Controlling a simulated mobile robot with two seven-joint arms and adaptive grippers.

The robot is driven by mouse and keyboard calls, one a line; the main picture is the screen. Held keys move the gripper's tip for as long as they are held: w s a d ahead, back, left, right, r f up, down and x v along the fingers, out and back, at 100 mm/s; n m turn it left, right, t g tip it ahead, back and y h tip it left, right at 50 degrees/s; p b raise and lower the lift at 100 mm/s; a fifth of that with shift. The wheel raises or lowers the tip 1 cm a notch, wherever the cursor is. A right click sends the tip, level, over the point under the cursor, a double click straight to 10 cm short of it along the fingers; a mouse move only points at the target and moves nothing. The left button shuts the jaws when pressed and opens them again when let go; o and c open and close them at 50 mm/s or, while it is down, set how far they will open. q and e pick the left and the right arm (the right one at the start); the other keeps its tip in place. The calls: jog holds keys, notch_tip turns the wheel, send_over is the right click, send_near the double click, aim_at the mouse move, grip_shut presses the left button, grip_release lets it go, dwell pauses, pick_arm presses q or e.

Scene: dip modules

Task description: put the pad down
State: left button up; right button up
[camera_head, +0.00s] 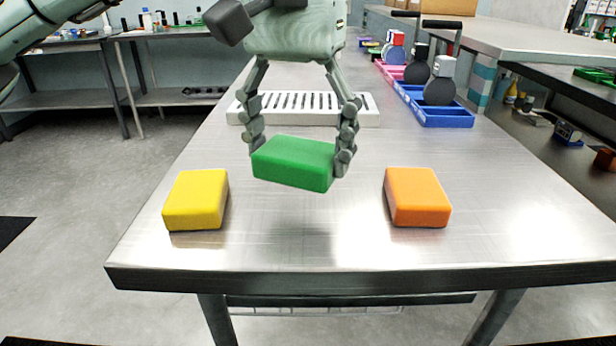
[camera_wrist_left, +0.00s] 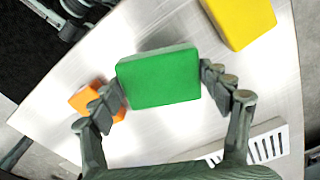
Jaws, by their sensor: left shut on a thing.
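A green pad (camera_head: 293,163) is held between the two fingers of my left gripper (camera_head: 298,150), above the metal table. A soft shadow lies on the tabletop below it. In the left wrist view the green pad (camera_wrist_left: 160,78) sits between the fingertips of my left gripper (camera_wrist_left: 163,92). A yellow pad (camera_head: 196,199) lies on the table to the left, and it also shows in the left wrist view (camera_wrist_left: 240,18). An orange pad (camera_head: 416,197) lies to the right, partly hidden by a finger in the left wrist view (camera_wrist_left: 84,98). My right gripper is not in view.
The metal table (camera_head: 330,245) is bare between the yellow and orange pads. A white slotted tray (camera_head: 365,112) lies behind the green pad. A blue tray (camera_head: 445,116) with black-and-white items stands at the back right, with further colored trays behind it.

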aim_at(308, 207)
pick_arm(q)
jog(key=shift+w+d+f, duration=0.15)
jog(key=shift+d+f, duration=0.25)
jog(key=shift+d, duration=0.15)
notch_tip(308, 207, down, 3)
jog(key=shift+f, duration=0.45)
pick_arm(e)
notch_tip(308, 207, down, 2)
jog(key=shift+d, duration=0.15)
pick_arm(q)
jog(key=shift+f, duration=0.15)
